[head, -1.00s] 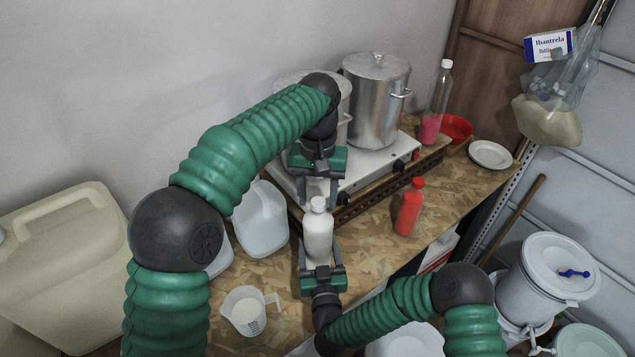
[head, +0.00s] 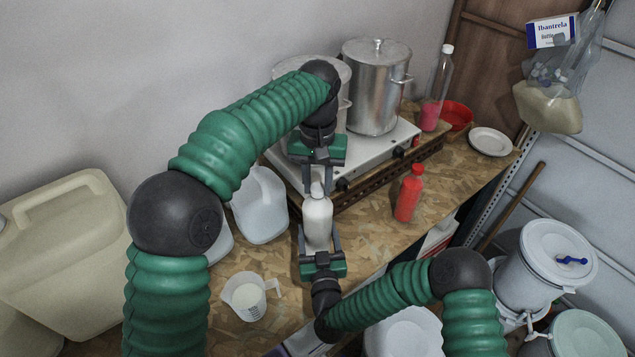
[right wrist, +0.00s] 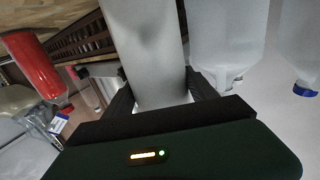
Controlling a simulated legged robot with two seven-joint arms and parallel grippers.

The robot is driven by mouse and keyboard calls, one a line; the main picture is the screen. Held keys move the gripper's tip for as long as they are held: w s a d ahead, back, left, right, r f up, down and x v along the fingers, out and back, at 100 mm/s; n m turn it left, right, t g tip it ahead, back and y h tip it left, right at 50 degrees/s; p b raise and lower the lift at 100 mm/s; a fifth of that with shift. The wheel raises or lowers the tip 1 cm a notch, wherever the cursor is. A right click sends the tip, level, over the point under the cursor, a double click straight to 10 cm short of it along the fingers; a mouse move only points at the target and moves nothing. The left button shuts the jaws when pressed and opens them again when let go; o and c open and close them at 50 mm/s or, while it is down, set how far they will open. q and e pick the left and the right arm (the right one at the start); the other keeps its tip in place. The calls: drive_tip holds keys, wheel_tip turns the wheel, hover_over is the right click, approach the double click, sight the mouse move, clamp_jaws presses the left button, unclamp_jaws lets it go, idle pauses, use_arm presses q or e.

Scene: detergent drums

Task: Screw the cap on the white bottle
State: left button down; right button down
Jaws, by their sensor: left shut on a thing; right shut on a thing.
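The white bottle (head: 318,222) stands upright above the table's front part. My right gripper (head: 320,240) is shut on its lower body from the front. In the right wrist view the bottle's pale body (right wrist: 150,50) fills the space between the dark fingers (right wrist: 160,95). The white cap (head: 317,189) is at the bottle's top. My left gripper (head: 317,184) points down from above and is shut on the cap, with a finger on each side. Whether the cap's thread is engaged cannot be told.
A red bottle (head: 409,195) stands to the right. A translucent jug (head: 262,208) is close on the left, and a measuring cup (head: 247,297) stands in front of it. A stove (head: 375,160) with steel pots (head: 376,95) is behind.

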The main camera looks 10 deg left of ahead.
use_arm(q)
drive_tip(key=c, duration=1)
unclamp_jaws()
drive_tip(key=shift+a, duration=0.1)
use_arm(e)
drive_tip(key=shift+f, duration=0.2)
use_arm(q)
wheel_tip(320, 180, up, 12)
use_arm(e)
drive_tip(key=c, duration=0.6)
unclamp_jaws()
use_arm(q)
drive_tip(key=shift+w, duration=0.15)
use_arm(e)
drive_tip(key=o, duration=0.4)
drive_tip(key=shift+w+r, duration=0.1)
